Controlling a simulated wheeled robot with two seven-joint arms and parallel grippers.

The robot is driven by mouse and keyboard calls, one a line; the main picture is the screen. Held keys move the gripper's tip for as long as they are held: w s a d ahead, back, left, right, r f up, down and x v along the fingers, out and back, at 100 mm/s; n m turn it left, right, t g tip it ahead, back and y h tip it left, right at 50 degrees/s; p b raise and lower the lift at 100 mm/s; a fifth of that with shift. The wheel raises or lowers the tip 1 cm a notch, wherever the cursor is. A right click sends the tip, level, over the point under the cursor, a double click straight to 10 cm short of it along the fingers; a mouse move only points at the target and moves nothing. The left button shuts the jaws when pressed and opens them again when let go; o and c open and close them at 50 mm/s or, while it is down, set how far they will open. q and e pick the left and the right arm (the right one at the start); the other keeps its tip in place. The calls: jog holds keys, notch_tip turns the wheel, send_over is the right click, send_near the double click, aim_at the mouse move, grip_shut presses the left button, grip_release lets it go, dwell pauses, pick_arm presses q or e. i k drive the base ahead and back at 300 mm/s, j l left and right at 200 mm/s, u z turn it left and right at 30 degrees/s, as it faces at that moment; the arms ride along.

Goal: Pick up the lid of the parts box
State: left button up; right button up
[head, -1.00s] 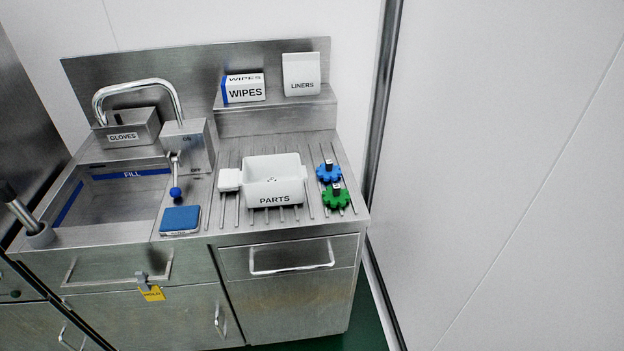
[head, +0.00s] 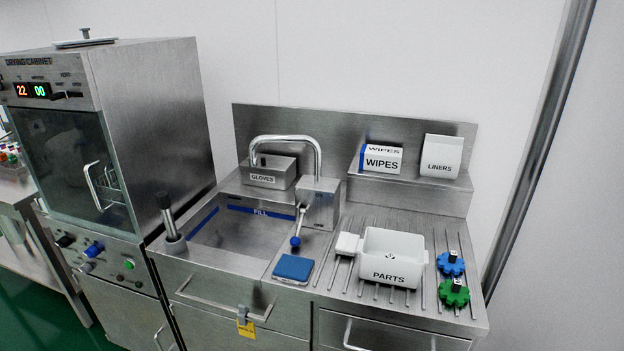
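The white parts box (head: 391,259), labelled PARTS, stands on the ribbed drainboard at the right of the sink unit. It is open at the top, with a few small dark marks visible inside. A flat, pale, lid-like plate with an upright knob (head: 85,42) lies on top of the drying cabinet at the upper left; I cannot tell for sure that it is the box's lid. A small white block (head: 347,244) sits against the box's left side. Neither of my grippers is in view.
The drying cabinet (head: 150,120) stands left of the sink basin (head: 240,238). A faucet (head: 285,140), a blue-knobbed lever (head: 297,232), a blue sponge-like block (head: 293,268) and blue (head: 451,264) and green (head: 454,293) knobbed wheels are around the box. Wipes (head: 381,160) and liners (head: 440,157) stand on the shelf.

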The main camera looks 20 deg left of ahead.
aim_at(87, 40)
jog(key=k+j, duration=0.1)
jog(key=j, duration=0.8)
jog(key=k+j, duration=0.15)
jog(key=j, duration=0.3)
